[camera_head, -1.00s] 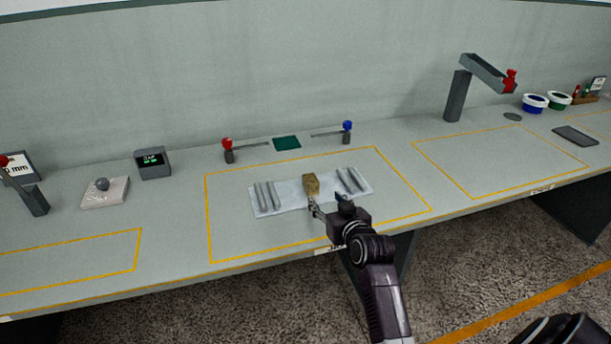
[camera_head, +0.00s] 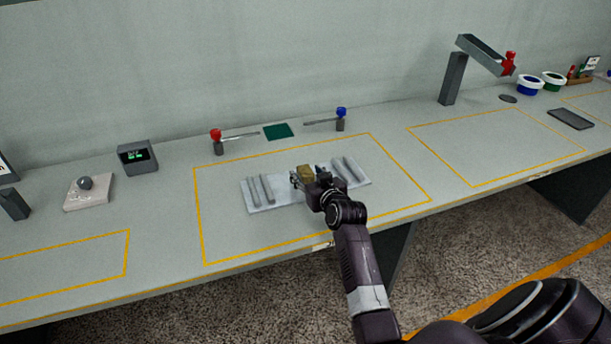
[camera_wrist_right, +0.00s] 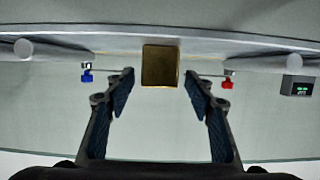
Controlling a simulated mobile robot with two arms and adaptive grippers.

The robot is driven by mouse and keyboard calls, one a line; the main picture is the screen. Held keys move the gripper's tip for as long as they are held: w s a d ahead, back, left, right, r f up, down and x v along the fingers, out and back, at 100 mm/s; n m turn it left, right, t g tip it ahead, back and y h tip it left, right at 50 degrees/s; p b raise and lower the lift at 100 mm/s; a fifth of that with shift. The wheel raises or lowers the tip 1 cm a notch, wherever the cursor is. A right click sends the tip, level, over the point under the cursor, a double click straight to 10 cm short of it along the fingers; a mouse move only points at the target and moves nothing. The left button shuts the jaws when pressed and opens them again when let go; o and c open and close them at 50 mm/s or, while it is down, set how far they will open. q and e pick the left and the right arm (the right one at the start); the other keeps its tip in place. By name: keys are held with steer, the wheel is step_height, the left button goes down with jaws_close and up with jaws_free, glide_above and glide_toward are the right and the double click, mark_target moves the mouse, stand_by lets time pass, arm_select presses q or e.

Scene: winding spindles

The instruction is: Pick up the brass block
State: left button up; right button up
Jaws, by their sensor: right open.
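In the right wrist view the brass block (camera_wrist_right: 160,66) lies between and just beyond the tips of my fingers. My right gripper (camera_head: 306,179) is open at the block, with its fingers to either side; the wrist view shows the same open gripper (camera_wrist_right: 159,76) with clear gaps to the block. The gripper partly hides the block's lower side in the head view. My left gripper is not in view.
Grey rods (camera_head: 260,190) lie left of the block, and more rods (camera_head: 351,169) lie close to its right. A red-knobbed post (camera_head: 217,141) and a blue-knobbed post (camera_head: 340,119) stand behind the mat, with a green square (camera_head: 278,131) between them. The yellow-outlined area at right is clear.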

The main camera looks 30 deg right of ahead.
steer(key=shift+x, duration=0.95)
steer(key=shift+s+d, duration=0.1)
steer(key=shift+c, duration=0.5)
jaws_close()
steer(key=shift+r, duration=0.15)
